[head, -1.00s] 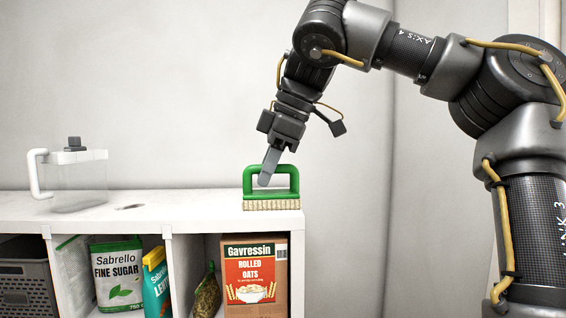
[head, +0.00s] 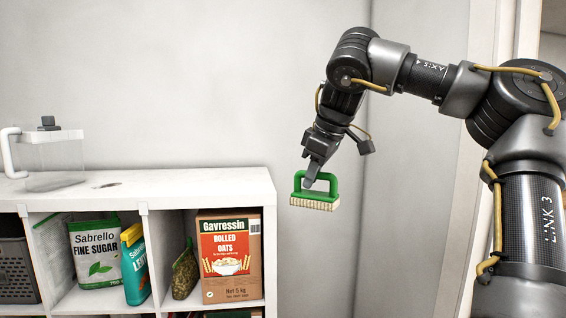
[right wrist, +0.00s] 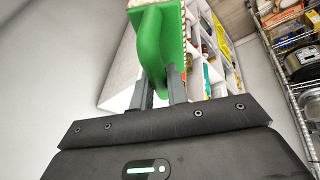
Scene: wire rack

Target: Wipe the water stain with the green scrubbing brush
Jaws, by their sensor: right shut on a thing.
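The green scrubbing brush (head: 315,190) has a green loop handle and pale bristles facing down. My right gripper (head: 311,176) is shut on its handle and holds it in the air, just right of the shelf's right end. The brush also shows between the fingers in the right wrist view (right wrist: 160,45). The water stain (head: 107,185) is a small dark patch on the white shelf top, left of the brush and apart from it. My left gripper is not in view.
A clear pitcher (head: 55,160) with a white handle stands on the white shelf (head: 200,184), left of the stain. Below are a sugar bag (head: 96,255), an oats box (head: 230,260) and a dark basket (head: 15,270). A wire rack (right wrist: 290,85) shows in the right wrist view.

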